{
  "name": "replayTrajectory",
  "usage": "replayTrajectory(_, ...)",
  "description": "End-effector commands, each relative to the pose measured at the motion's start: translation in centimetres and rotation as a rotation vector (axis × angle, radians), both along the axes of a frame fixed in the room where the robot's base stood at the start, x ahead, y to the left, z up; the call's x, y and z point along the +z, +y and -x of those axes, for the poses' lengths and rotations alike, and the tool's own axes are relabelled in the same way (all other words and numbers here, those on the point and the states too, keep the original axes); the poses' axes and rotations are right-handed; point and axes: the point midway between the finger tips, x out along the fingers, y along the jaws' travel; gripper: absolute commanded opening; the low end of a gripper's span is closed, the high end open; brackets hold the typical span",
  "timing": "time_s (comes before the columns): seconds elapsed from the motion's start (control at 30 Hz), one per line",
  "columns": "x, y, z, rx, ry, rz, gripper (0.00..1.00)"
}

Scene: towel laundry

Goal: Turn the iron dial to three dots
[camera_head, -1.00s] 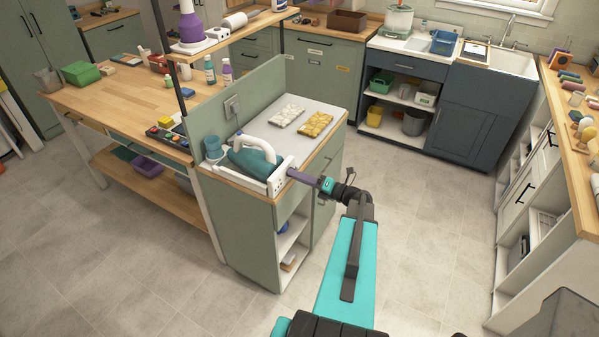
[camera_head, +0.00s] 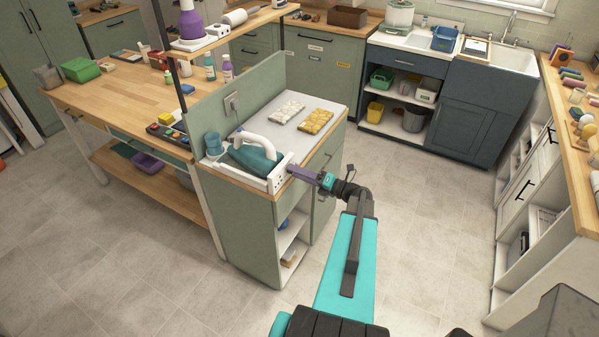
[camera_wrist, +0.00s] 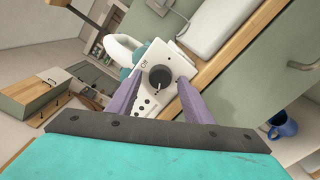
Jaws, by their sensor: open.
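The iron (camera_head: 254,155), teal with a white handle, rests in a white stand on the counter top; its white handle also shows in the wrist view (camera_wrist: 121,47). The dark round dial (camera_wrist: 160,77) is on the white panel (camera_wrist: 141,104) at the stand's end, with a printed "Off" and several dark dots beside it. A pale pointer mark is on the dial, and I cannot tell exactly which label it meets. My gripper (camera_wrist: 160,96) is open, its two purple fingers on either side of the dial. I cannot tell whether they touch it.
A white and a yellow folded towel (camera_head: 315,121) lie on the counter (camera_head: 255,122). A blue mug (camera_wrist: 282,127) sits on the shelf below. The floor around is clear.

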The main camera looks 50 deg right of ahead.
Motion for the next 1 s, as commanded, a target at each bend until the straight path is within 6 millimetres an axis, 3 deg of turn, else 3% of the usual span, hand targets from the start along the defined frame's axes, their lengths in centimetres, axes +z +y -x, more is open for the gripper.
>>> replayTrajectory(0.37,-0.2,-0.5,2.1,-0.001,0.000,0.000,0.46)
replayTrajectory(1.0,-0.2,-2.6,10.3,-0.003,-0.001,0.001,0.46)
